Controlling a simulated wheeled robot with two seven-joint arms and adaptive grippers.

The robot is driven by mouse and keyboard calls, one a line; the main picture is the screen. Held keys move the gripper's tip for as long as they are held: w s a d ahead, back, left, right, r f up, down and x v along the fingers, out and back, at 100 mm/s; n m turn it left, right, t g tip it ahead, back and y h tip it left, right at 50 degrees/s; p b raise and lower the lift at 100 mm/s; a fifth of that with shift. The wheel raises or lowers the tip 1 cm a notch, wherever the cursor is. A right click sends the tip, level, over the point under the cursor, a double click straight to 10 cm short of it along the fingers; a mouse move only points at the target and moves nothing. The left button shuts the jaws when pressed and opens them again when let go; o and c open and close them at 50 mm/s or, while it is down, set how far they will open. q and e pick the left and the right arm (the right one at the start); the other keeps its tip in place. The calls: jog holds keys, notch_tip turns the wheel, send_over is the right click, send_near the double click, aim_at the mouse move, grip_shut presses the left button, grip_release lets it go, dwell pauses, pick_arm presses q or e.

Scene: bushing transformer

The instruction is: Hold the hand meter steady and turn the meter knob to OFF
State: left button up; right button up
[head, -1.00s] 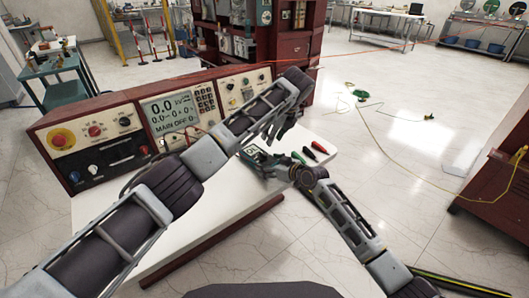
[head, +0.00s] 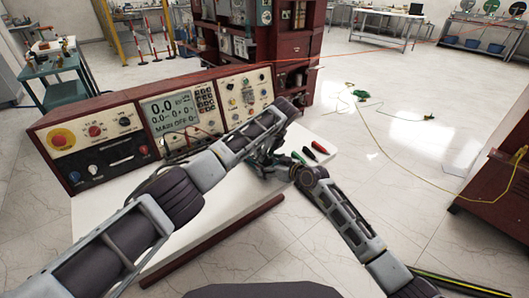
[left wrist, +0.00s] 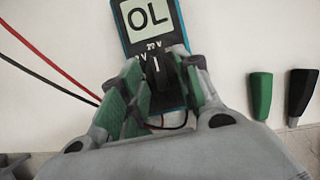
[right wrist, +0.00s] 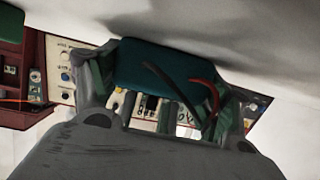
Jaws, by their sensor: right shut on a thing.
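The hand meter (left wrist: 183,38) is a teal-edged box with a screen reading OL, at the top middle of the left wrist view. Its dark knob (left wrist: 163,72) sits below the screen. My left gripper (left wrist: 165,95) is open, with green finger pads on both sides of the knob; whether they touch it I cannot tell. My right gripper (right wrist: 155,85) is shut on the meter, whose teal body (right wrist: 150,62) lies between its fingers. In the head view the left gripper (head: 266,155) covers most of the meter. The knob's setting is hard to read.
Red and black leads (left wrist: 45,70) run to the left of the meter. Green (left wrist: 262,95) and black (left wrist: 300,92) handled probes lie to its right.

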pick_arm(q)
jog(key=shift+f, duration=0.15)
grip_shut()
jog(key=shift+w+n+g+y, duration=0.3)
jog(key=shift+n, duration=0.9)
jog(key=shift+a+n, duration=0.1)
jog(key=shift+n, duration=0.2)
